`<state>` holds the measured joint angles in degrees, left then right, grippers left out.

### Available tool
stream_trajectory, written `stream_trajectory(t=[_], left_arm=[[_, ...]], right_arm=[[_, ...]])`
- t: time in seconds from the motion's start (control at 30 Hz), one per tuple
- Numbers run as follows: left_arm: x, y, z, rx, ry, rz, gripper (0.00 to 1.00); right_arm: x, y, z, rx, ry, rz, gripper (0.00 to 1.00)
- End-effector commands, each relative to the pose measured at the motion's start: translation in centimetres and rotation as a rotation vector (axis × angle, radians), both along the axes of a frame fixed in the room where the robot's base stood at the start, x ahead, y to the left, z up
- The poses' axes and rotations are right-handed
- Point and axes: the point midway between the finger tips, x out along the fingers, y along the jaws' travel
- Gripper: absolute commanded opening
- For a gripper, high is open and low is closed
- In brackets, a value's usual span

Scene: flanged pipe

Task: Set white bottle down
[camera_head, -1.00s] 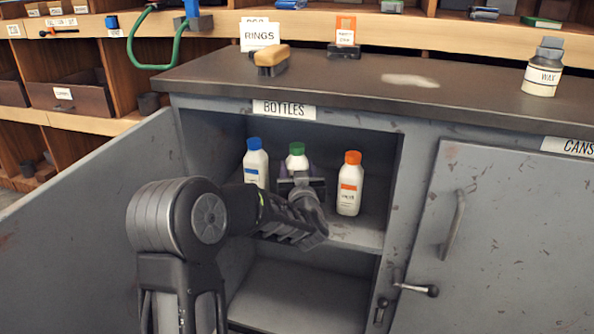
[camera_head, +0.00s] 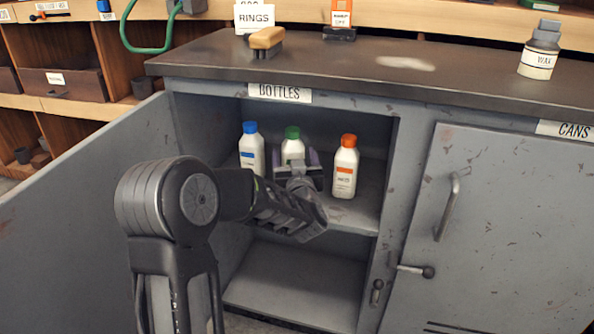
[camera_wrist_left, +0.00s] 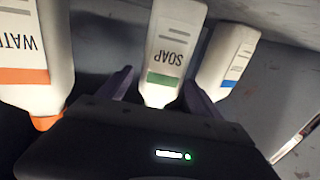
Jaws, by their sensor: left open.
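The white bottle with the green cap (camera_head: 292,148) stands upright on the upper shelf of the open cabinet, between two other white bottles. In the left wrist view it is the bottle labelled SOAP (camera_wrist_left: 170,50), shown upside down. My left gripper (camera_head: 297,160) is open, with its purple fingers one on either side of this bottle. The fingers also show in the left wrist view (camera_wrist_left: 157,82), apart from each other. The gripper hides the bottle's lower part in the head view. My right gripper is not in view.
A blue-capped bottle (camera_head: 252,150) stands left of the soap and an orange-capped one (camera_head: 344,170) right, both close to the fingers. The cabinet door (camera_head: 90,215) hangs open at left. The lower shelf (camera_head: 290,285) is empty.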

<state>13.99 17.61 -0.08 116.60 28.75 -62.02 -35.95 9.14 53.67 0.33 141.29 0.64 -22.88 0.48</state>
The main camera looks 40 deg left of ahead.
Motion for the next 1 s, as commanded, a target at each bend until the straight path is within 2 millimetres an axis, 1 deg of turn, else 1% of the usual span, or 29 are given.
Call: stream_trajectory(t=[0.03, 0.3, 0.43, 0.6, 1.0], left_arm=[[-0.7, -0.7, 0.3, 0.000, 0.000, -0.002, 0.74], [-4.9, -4.4, 0.3, 0.000, 0.000, -0.002, 0.74], [-6.4, -5.7, 0.1, -0.001, 0.001, -0.001, 0.74], [-7.2, -6.4, 0.1, 0.000, 0.000, 0.000, 0.74], [-7.2, -6.4, 0.0, 0.000, 0.000, 0.000, 0.74]], right_arm=[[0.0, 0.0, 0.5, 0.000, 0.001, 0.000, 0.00], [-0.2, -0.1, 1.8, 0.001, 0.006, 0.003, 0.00], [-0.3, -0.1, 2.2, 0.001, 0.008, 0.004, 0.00], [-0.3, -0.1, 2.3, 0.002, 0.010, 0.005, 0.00], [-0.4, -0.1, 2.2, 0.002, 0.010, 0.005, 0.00]])
